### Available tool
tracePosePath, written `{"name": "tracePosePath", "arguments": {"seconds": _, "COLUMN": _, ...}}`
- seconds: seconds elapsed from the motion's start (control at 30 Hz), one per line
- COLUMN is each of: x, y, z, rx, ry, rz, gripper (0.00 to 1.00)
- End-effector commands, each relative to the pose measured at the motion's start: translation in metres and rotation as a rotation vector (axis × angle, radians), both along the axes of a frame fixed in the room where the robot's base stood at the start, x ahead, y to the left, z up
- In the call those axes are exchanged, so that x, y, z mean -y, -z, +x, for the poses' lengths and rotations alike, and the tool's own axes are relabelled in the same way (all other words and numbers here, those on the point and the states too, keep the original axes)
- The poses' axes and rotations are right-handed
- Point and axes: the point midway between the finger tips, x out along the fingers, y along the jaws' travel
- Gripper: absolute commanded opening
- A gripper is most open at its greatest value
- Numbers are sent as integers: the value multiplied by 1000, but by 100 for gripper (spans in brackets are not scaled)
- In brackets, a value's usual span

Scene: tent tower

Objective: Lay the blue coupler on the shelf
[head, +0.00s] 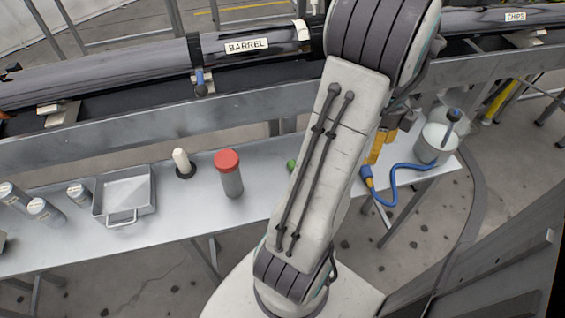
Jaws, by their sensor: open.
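The blue coupler (367,177) is at the end of a blue hose (412,168), just right of my arm. It appears to be at the front edge of the grey metal shelf (262,197); I cannot tell whether it rests on it. My arm rises from the bottom middle to the top and covers part of the shelf.
A red-capped grey cylinder (229,172), a pale-topped peg (183,163), a metal tray (125,194) and several grey cans stand on the shelf. A pipe labelled BARREL (245,46) runs behind.

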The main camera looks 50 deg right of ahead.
Motion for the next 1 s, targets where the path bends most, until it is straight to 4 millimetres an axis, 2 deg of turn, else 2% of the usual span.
{"name": "tracePosePath", "arguments": {"seconds": 0.17, "x": -2, "y": -2, "z": 6, "rx": 1, "ry": -38, "rz": -3, "gripper": 66}}
{"name": "tracePosePath", "arguments": {"seconds": 0.27, "x": -10, "y": -8, "z": 23, "rx": 1, "ry": -166, "rz": -13, "gripper": 66}}
{"name": "tracePosePath", "arguments": {"seconds": 0.37, "x": -28, "y": -19, "z": 54, "rx": 2, "ry": -407, "rz": -29, "gripper": 66}}
{"name": "tracePosePath", "arguments": {"seconds": 0.5, "x": -72, "y": -37, "z": 105, "rx": 1, "ry": -891, "rz": -62, "gripper": 66}}
{"name": "tracePosePath", "arguments": {"seconds": 0.6, "x": -111, "y": -49, "z": 135, "rx": -2, "ry": -1270, "rz": -91, "gripper": 66}}
{"name": "tracePosePath", "arguments": {"seconds": 0.7, "x": -152, "y": -58, "z": 156, "rx": -7, "ry": -1649, "rz": -122, "gripper": 66}}
{"name": "tracePosePath", "arguments": {"seconds": 0.83, "x": -207, "y": -68, "z": 171, "rx": -18, "ry": -2139, "rz": -171, "gripper": 66}}
{"name": "tracePosePath", "arguments": {"seconds": 1.0, "x": -271, "y": -75, "z": 172, "rx": -43, "ry": -2737, "rz": -244, "gripper": 66}}
